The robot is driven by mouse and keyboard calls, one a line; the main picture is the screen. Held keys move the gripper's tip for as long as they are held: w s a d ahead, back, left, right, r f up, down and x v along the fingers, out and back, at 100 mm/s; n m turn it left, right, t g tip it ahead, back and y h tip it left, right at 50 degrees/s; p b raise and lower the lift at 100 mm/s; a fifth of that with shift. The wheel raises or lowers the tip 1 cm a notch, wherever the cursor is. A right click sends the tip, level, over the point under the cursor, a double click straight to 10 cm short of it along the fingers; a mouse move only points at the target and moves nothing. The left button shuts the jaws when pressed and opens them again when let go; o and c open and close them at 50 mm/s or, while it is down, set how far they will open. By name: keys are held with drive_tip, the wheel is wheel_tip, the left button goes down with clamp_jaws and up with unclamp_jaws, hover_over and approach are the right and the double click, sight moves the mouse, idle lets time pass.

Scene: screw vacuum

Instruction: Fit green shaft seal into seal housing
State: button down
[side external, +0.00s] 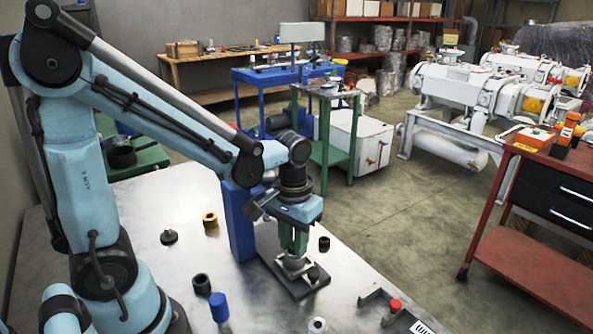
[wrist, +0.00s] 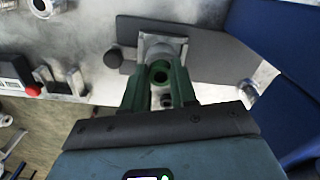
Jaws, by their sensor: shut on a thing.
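My gripper (side external: 293,250) points down over a dark base plate (side external: 305,286) on the metal table. In the wrist view its two green fingers (wrist: 160,88) are shut on the green shaft seal (wrist: 160,70), a small ring with a dark hole. The seal housing (side external: 290,267) is a light metal part on the plate, right below the fingers. In the wrist view its square metal body (wrist: 160,43) shows behind the seal. The fingers hide much of the housing, and I cannot tell whether the seal touches it or sits in it.
A blue upright block (side external: 238,222) stands close to the left of my gripper. A yellow ring (side external: 210,220), black ring (side external: 202,284), blue cylinder (side external: 219,307) and black cylinder (side external: 324,243) stand around. A bracket with a red knob (side external: 395,305) is at the front right.

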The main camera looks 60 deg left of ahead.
drive_tip(key=shift+f, duration=0.45)
idle(0.7)
drive_tip(key=shift+r, duration=0.25)
drive_tip(key=shift+r, duration=0.2)
wheel_tip(320, 180, up, 12)
drive_tip(key=w+m, duration=0.3)
drive_tip(key=s+f+n, duration=0.1)
drive_tip(key=f, duration=0.1)
drive_tip(key=s+f+n, duration=0.1)
drive_tip(key=f, duration=0.2)
drive_tip(key=s+f+n, duration=0.1)
drive_tip(key=f, duration=0.1)
drive_tip(key=shift+f, duration=0.15)
drive_tip(key=shift+f, duration=0.15)
drive_tip(key=shift+f, duration=2.05)
drive_tip(key=shift+f, duration=0.3)
